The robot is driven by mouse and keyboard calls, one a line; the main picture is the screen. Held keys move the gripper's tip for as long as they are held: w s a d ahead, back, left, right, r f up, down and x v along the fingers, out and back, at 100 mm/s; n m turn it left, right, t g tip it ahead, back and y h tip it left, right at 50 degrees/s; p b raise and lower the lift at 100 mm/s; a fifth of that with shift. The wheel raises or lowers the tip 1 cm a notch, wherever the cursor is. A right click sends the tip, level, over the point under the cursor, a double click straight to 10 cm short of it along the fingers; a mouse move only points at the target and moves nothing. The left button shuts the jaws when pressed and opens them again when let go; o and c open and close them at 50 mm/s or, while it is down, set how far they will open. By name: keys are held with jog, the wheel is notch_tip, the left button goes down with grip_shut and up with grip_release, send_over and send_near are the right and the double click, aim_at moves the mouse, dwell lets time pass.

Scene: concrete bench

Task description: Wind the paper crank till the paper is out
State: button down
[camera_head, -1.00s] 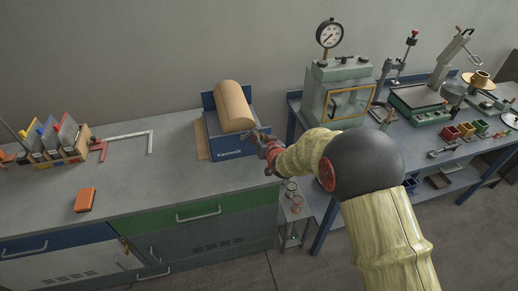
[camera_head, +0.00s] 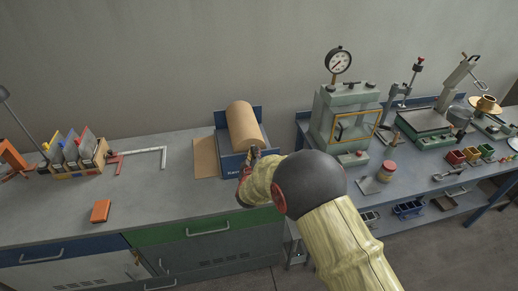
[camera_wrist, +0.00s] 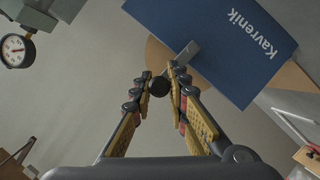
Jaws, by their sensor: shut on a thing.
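The paper dispenser is a blue box (camera_head: 230,165) at the bench's right end, with a thick brown paper roll (camera_head: 243,126) on top. Its Kavrenik face (camera_wrist: 215,40) fills the top of the wrist view. A flat brown paper sheet (camera_head: 205,157) lies out from its left side on the bench. The crank's grey arm (camera_wrist: 187,53) reaches out from the dispenser to a dark round knob (camera_wrist: 158,87). My gripper (camera_wrist: 160,80) is shut on this knob, with one finger on each side. In the head view, my gripper (camera_head: 250,163) is partly hidden by my wrist.
An orange block (camera_head: 101,210), a metal square (camera_head: 145,157) and a file holder (camera_head: 75,160) stand to the left. A second bench to the right carries a green press cabinet (camera_head: 345,120) with a gauge (camera_head: 338,62).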

jog(key=s+a+f+n+t+h+b, duration=0.1)
jog(key=a+f+n+t, duration=0.4)
jog(key=n, duration=0.8)
jog(key=shift+s+a+n+b, duration=0.4)
jog(key=shift+a+b, duration=0.15)
jog(key=shift+a, duration=0.1)
jog(key=c, duration=1.7)
grip_release()
jog(key=s, duration=0.4)
jog(key=s+f, duration=0.1)
jog(key=s, duration=0.2)
jog(key=s+f, duration=0.1)
jog(key=s, duration=0.3)
jog(key=shift+s+a+f, duration=0.2)
jog(key=shift+s+a, duration=0.15)
